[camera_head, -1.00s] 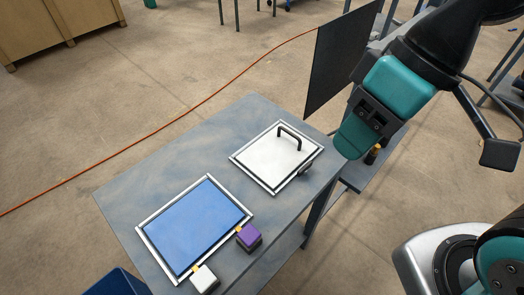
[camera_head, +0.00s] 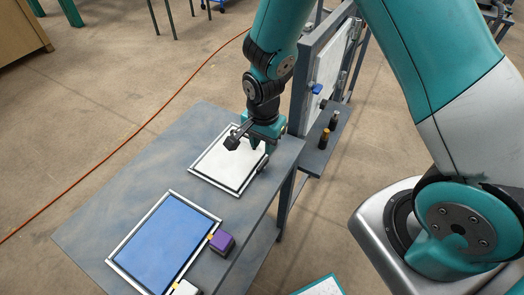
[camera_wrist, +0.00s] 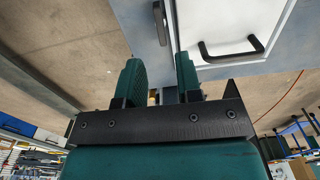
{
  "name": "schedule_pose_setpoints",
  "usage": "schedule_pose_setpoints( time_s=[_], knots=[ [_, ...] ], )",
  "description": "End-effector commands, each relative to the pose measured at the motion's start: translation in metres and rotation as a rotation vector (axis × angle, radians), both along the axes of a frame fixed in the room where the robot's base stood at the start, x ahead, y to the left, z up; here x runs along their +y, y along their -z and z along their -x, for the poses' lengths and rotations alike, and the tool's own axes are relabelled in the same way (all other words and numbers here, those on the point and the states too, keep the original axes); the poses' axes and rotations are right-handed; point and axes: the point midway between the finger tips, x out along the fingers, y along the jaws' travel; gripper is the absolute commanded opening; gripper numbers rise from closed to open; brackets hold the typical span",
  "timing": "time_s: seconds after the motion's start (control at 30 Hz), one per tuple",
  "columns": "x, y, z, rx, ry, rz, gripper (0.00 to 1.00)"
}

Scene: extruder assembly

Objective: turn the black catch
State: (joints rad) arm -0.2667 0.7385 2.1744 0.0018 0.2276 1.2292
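The black catch (camera_wrist: 160,22) is a dark, narrow, upright piece at the edge of the white panel (camera_wrist: 215,20) in the wrist view. It lies beyond the gap between my fingertips, apart from them. In the head view I cannot make it out clearly by my gripper. My gripper (camera_wrist: 160,70) is open and empty, its two teal fingers pointing toward the catch. In the head view my gripper (camera_head: 267,147) is over the right edge of the white panel (camera_head: 221,165). The panel's black bar handle (camera_wrist: 232,48) shows to the right in the wrist view.
A blue panel (camera_head: 165,245) lies on the table's near part, with a purple block (camera_head: 221,243) and a white block (camera_head: 185,288) at its edge. A grey upright frame (camera_head: 303,75) and a low shelf with dark bottles (camera_head: 335,119) stand to the right. The table's left side is clear.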

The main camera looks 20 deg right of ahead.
Motion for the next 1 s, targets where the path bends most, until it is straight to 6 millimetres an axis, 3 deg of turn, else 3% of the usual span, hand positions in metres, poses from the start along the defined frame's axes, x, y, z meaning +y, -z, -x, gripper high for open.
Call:
schedule_pose_setpoints(
  time_s=[0.63,0.7,1.0],
  knots=[
    [0.001,0.081,0.001,0.002,-0.005,-0.001,0.33],
    [0.001,0.073,0.000,0.001,-0.005,-0.002,0.33],
    [0.001,0.075,-0.001,0.002,-0.005,-0.001,0.33]
  ],
)
